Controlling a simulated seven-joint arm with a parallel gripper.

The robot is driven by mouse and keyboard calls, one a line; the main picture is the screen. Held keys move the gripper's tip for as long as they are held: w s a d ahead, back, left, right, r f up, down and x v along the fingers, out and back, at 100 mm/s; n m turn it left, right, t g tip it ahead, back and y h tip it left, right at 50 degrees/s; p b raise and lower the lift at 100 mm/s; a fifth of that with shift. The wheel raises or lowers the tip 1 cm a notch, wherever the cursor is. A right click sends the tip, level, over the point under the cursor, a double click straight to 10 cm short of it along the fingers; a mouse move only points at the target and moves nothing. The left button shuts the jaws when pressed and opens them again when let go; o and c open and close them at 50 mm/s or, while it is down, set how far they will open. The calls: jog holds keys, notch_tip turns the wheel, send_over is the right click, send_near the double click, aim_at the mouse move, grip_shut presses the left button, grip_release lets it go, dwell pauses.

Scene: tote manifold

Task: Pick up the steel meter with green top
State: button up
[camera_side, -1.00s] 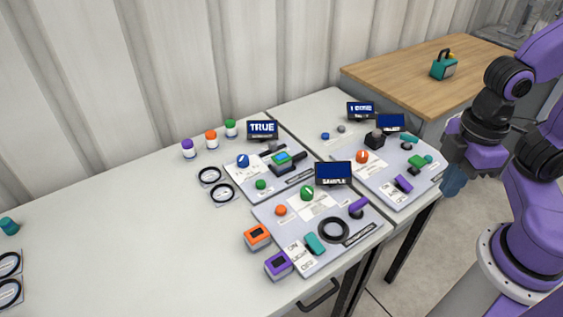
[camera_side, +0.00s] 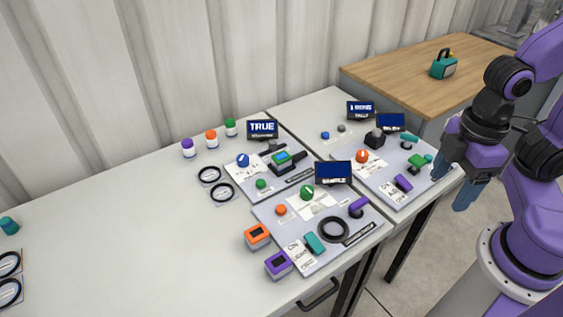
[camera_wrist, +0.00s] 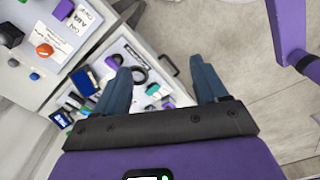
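A meter with a green top (camera_side: 281,158) and a small screen sits at a dark device on the far left panel (camera_side: 236,180), apart from my gripper. Its sides are mostly too small to make out. My gripper (camera_side: 449,194) is at the right, beyond the table's right edge, far from the meter. Its two blue fingers are apart with nothing between them. The wrist view shows the open fingers (camera_wrist: 160,68) too, and I cannot pick out the meter there.
An orange meter (camera_side: 257,236) and a purple meter (camera_side: 278,265) stand at the front panel's left edge. Small screens (camera_side: 333,172) stand upright behind the panels. Capped jars (camera_side: 211,139) stand at the back. The table's left half (camera_side: 110,235) is mostly clear.

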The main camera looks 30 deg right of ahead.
jog(key=w+a+f+m+g+y, duration=0.2)
jog(key=w+a+m+g, duration=0.1)
jog(key=w+m, duration=0.8)
jog(key=w+a+f+m+g+y, duration=0.25)
jog(key=w+m, duration=0.35)
jog(key=w, duration=0.9)
jog(key=w+d+f+m+t+y, duration=0.1)
jog(key=w+d+f+m+y, duration=0.15)
jog(key=w+m, duration=0.2)
jog(key=w+d+f+m+y, duration=0.2)
jog(key=w+d+m, duration=0.1)
jog(key=w, duration=0.3)
jog(key=m+t+y, duration=0.4)
jog(key=m, duration=0.2)
send_near(285, 155)
jog(key=x, duration=0.3)
jog(key=shift+w+a+f, duration=0.15)
jog(key=shift+a+f, duration=0.05)
jog(key=shift+f, duration=0.15)
jog(key=shift+x, duration=3.05)
jog(key=shift+r, duration=0.2)
jog(key=c, duration=1.2)
